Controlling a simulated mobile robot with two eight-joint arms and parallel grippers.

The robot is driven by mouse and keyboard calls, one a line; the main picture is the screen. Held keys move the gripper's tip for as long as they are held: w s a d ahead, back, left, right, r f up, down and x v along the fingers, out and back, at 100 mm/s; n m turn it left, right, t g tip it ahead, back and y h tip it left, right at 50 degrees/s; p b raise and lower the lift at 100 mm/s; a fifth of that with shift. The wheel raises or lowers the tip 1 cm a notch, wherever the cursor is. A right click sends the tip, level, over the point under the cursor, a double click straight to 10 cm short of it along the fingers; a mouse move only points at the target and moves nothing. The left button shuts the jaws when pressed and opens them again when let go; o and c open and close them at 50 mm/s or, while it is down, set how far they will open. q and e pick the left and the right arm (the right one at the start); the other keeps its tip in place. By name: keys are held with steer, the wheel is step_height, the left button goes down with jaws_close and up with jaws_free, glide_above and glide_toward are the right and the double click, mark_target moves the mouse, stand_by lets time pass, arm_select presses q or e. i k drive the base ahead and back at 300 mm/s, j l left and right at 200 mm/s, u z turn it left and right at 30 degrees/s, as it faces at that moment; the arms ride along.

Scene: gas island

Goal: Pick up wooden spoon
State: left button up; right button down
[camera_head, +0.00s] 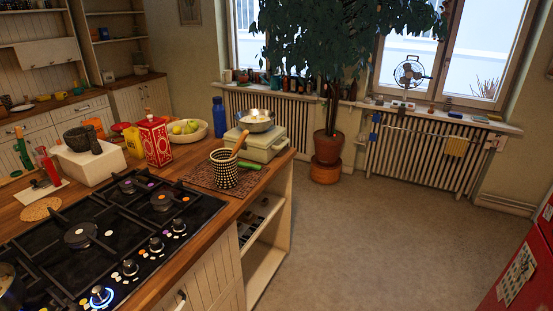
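A wooden spoon (238,144) leans in a black-and-white checkered cup (224,169), its upper part sticking out and tilted to the right. Its lower part is hidden inside the cup. The cup stands on a dark patterned mat (203,178) on the wooden counter of the gas island. Neither of my grippers shows in the head view.
A green-handled tool (250,166) lies right of the cup. A gas hob (110,235) fills the counter's near left. The floor (390,240) at right is clear.

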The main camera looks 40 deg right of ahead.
mark_target(243, 137)
steer(key=z, duration=1)
steer(key=u, duration=1.75)
steer(key=z, duration=1.75)
steer(key=i+l+u, duration=0.1)
steer(key=u, duration=0.8)
steer(key=i+l+u, duration=0.1)
steer(key=l+u, duration=0.2)
steer(key=l, duration=0.25)
steer(key=l+u, duration=0.35)
steer(key=l, duration=0.15)
